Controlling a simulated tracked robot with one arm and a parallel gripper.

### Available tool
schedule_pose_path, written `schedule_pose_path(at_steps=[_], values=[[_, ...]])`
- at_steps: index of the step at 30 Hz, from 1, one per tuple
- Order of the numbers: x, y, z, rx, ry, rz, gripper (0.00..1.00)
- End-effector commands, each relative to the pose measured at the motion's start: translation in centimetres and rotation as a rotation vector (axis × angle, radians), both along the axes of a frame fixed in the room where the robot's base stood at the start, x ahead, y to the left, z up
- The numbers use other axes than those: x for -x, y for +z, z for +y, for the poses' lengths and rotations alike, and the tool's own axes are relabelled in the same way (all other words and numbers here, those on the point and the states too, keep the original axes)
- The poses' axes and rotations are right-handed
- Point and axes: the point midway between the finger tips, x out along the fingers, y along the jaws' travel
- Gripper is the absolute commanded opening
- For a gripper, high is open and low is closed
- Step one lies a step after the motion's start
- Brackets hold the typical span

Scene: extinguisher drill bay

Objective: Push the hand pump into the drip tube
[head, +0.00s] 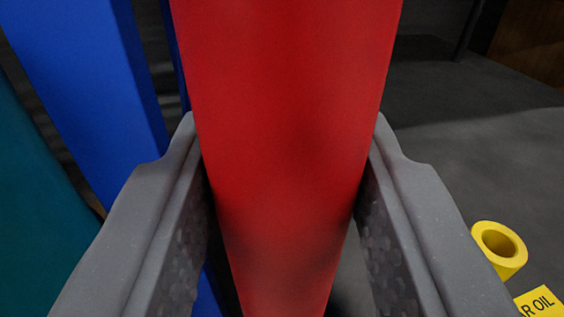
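A long red body, which I take to be the hand pump (285,90), stands between the two grey fingers of my gripper (286,150). It fills the middle of the head view from top to bottom and looks narrower toward the bottom. Both fingers sit against its sides with no clear gap, so my gripper looks shut on it. Its top and lower end are out of the frame. A short yellow tube with an open round top, which I take to be the drip tube (507,267), stands at the lower right, apart from the red body and right of my right finger.
A yellow label (541,302) ending in "R OIL" shows below the yellow tube. A blue post (90,90) and a teal surface (35,210) stand close on the left. Grey floor (490,150) lies open on the right, with a brown panel (535,40) at the far right.

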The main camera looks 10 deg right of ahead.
Motion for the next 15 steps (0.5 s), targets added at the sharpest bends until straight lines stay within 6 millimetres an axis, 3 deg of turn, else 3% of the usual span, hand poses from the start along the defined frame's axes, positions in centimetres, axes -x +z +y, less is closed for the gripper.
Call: schedule_pose_path(at_steps=[15], values=[[-0.01,-0.23,0.01,0.0,0.0,-0.001,0.06]])
